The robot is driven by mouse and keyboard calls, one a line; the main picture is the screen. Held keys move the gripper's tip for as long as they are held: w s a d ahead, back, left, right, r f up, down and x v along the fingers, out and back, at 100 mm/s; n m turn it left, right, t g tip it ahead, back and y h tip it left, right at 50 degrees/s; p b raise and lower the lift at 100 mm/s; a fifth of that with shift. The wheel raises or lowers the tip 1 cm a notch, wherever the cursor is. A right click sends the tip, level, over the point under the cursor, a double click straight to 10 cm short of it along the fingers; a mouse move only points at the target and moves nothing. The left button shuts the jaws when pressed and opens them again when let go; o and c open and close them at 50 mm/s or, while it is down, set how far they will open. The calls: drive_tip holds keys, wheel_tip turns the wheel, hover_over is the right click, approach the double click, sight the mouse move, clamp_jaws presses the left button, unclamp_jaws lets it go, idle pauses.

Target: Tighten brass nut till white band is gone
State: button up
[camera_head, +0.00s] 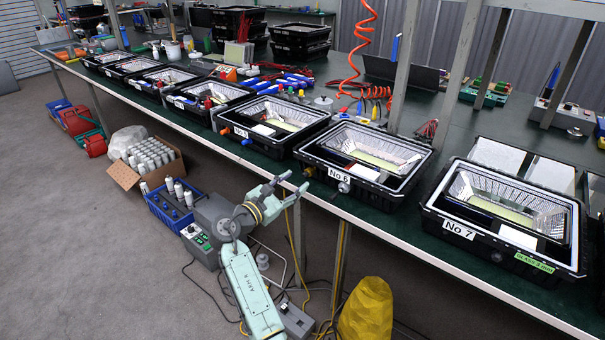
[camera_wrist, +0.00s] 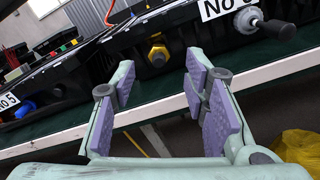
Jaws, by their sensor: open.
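The brass nut (camera_wrist: 157,54) sits on the dark front wall of the housing marked No 6 (camera_head: 318,158), left of its label. In the head view the nut (camera_head: 308,171) is a small yellowish spot just beyond my gripper. No white band can be made out at it. My gripper (camera_wrist: 159,76) is open and empty, with its purple-padded fingers pointing toward the nut. The nut shows between the fingertips, beyond them and not touched. In the head view my gripper (camera_head: 294,184) is in front of the bench edge, below the housing.
A dark handle on a metal fitting (camera_wrist: 272,27) juts out right of the nut. The housing No 5 (camera_head: 268,147), with a blue knob (camera_head: 246,142), stands left; housing No 7 (camera_head: 495,237) stands right. The pale bench edge (camera_wrist: 70,131) runs below. A yellow bag (camera_head: 367,312) is on the floor.

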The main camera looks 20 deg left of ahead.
sight(304, 176)
drive_tip(key=shift+p+x, duration=0.4)
drive_tip(key=shift+x, duration=2.25)
drive_tip(key=shift+c, duration=0.5)
clamp_jaws()
